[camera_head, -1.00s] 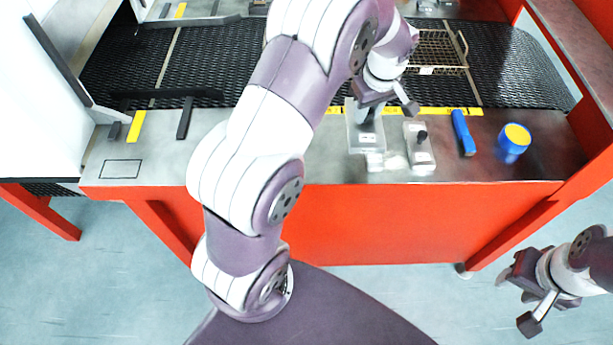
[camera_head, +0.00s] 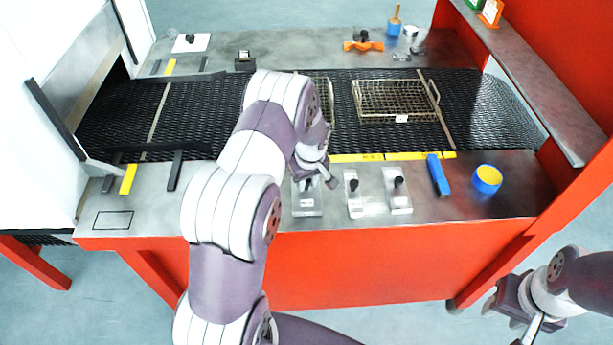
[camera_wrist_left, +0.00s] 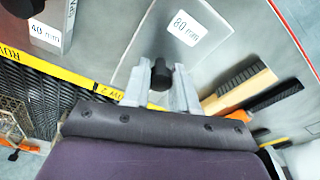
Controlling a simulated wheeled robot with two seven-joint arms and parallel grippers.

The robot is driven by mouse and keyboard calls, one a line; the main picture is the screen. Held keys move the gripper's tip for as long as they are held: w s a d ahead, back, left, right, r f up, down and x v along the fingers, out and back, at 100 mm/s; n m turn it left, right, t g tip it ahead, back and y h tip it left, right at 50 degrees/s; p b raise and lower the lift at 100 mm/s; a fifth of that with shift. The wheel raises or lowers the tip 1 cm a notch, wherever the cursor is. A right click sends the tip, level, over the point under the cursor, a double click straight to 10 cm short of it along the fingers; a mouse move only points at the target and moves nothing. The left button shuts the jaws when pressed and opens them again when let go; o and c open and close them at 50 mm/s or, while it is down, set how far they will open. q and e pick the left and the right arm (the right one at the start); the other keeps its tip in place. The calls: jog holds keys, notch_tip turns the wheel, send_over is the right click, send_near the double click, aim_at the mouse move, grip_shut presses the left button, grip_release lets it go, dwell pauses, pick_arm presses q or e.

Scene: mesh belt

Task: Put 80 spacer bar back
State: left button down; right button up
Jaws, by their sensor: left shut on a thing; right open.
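The 80 spacer bar (camera_head: 307,203) is a grey block with a white label, at the left of a row on the near ledge. The left wrist view reads "80 mm" on the bar (camera_wrist_left: 150,42). My left gripper (camera_head: 325,182) is shut on its black knob (camera_wrist_left: 161,74). I cannot tell whether the bar touches the ledge. Two other spacer bars (camera_head: 354,203) (camera_head: 399,203) stand to its right; one reads "40 mm" in the left wrist view (camera_wrist_left: 50,35). My right gripper (camera_head: 507,322) is open and empty, low at the right, off the bench.
A blue bar (camera_head: 438,174) and a blue-and-yellow round pot (camera_head: 487,179) lie right on the ledge. The black mesh belt (camera_head: 340,110) runs behind, with a wire basket (camera_head: 395,100). A wooden brush (camera_wrist_left: 238,91) shows in the left wrist view. A drawn rectangle (camera_head: 113,220) is empty.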

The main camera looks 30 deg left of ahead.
pick_arm(q)
jog(key=shift+w+a+f, duration=0.15)
jog(key=shift+f, duration=0.15)
jog(key=c, duration=0.9)
grip_release()
